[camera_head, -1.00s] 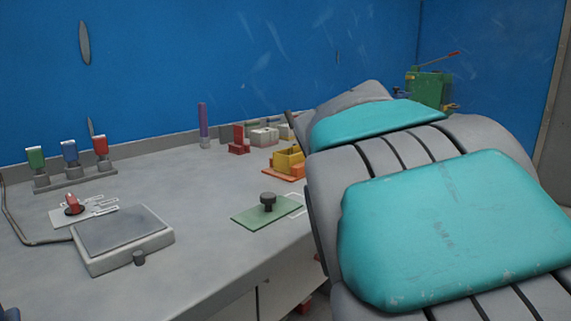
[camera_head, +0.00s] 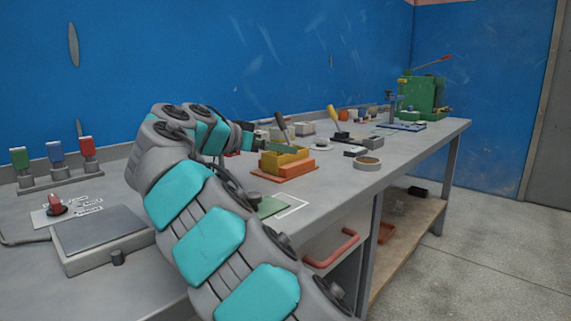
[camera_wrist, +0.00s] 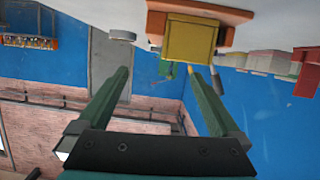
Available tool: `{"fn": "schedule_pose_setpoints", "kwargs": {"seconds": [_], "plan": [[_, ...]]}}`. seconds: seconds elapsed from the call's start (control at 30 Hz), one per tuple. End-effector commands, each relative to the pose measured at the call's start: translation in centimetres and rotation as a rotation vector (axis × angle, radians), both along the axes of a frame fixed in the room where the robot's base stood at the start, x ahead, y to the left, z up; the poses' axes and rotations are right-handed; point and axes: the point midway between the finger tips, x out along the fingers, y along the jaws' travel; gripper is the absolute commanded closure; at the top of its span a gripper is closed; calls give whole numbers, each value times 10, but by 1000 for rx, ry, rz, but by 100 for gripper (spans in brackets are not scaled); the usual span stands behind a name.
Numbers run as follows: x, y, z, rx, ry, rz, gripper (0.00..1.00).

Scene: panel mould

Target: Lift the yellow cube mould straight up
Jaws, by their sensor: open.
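The yellow cube mould (camera_head: 285,157) sits on an orange base (camera_head: 285,170) on the bench, near the middle of the head view. In the wrist view the yellow mould (camera_wrist: 190,38) appears upside down at the top, with the orange base (camera_wrist: 201,10) above it in the picture. My gripper (camera_wrist: 168,78) is open and empty, its two green fingers spread apart. The mould lies beyond the fingertips, not between them. In the head view my gripper (camera_head: 262,143) is at the left of the mould, its fingers partly hidden by my arm. I cannot tell the exact gap.
A green press (camera_head: 422,95) is at the far end. A grey scale (camera_head: 98,238) and a green plate (camera_head: 268,206) lie nearer. The blue wall is behind.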

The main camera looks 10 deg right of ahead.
Motion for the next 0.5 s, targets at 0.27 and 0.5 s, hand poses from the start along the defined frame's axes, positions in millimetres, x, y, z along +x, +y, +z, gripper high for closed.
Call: {"fn": "schedule_pose_setpoints", "kwargs": {"seconds": [0.27,0.5], "plan": [[12,21,-7,9,-45,26,0],[25,5,-13,9,-45,28,0]]}}
